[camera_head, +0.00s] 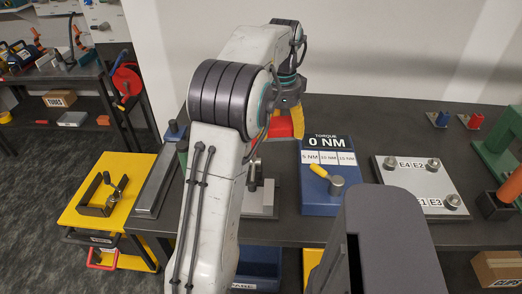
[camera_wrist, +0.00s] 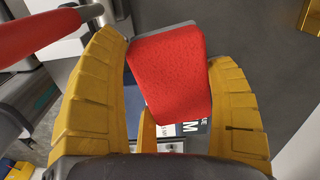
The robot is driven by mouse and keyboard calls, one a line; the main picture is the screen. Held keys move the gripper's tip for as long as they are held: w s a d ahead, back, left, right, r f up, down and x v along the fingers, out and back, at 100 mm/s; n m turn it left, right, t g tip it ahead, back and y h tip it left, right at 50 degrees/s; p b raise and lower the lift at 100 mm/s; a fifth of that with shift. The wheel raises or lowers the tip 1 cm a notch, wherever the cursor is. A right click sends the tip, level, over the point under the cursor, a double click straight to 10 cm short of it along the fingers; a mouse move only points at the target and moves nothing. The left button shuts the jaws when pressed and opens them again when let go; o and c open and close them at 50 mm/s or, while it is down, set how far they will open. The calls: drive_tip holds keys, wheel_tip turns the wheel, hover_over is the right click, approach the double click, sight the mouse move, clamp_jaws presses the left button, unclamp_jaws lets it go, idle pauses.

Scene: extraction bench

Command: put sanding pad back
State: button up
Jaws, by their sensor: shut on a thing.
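The sanding pad (camera_wrist: 172,78) is a red, rough-faced block with a grey edge along its top in the wrist view. My gripper (camera_wrist: 165,70) has its yellow fingers on both sides of the pad and is shut on it, with the pad slightly tilted between them. In the head view, my gripper (camera_head: 291,122) hangs over the bench behind the torque unit, and a red part of the pad (camera_head: 280,127) shows beside a yellow finger. My arm hides part of the bench there.
The blue torque unit (camera_head: 320,207) reads 0 NM. A pale plate (camera_head: 396,197) with round posts stands to its right, near a green frame (camera_head: 497,140). A yellow stand (camera_head: 80,212) is at left. Dark bench top (camera_head: 385,125) lies clear at the back. A red bar (camera_wrist: 40,33) shows in the wrist view.

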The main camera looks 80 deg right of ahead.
sight(293, 128)
drive_tip(key=s, duration=0.1)
drive_tip(key=s+m, duration=0.1)
drive_tip(key=s+a, duration=0.1)
drive_tip(key=shift+s+r+m, duration=0.2)
drive_tip(key=shift+r+m, duration=0.1)
drive_tip(key=w+d+f+p, duration=0.4)
drive_tip(key=w, duration=0.1)
drive_tip(key=w+d+f+p, duration=0.2)
drive_tip(key=w+p, duration=0.1)
drive_tip(key=shift+w, duration=0.25)
drive_tip(key=shift+w+d+f+p, duration=0.25)
drive_tip(key=shift+w+f+p, duration=0.05)
drive_tip(key=shift+f, duration=0.2)
drive_tip(key=shift+f+p, duration=0.1)
drive_tip(key=shift+p, duration=0.5)
drive_tip(key=shift+f+p, duration=0.6)
drive_tip(key=shift+p, duration=0.25)
drive_tip(key=shift+f, duration=1.25)
drive_tip(key=shift+f, duration=0.15)
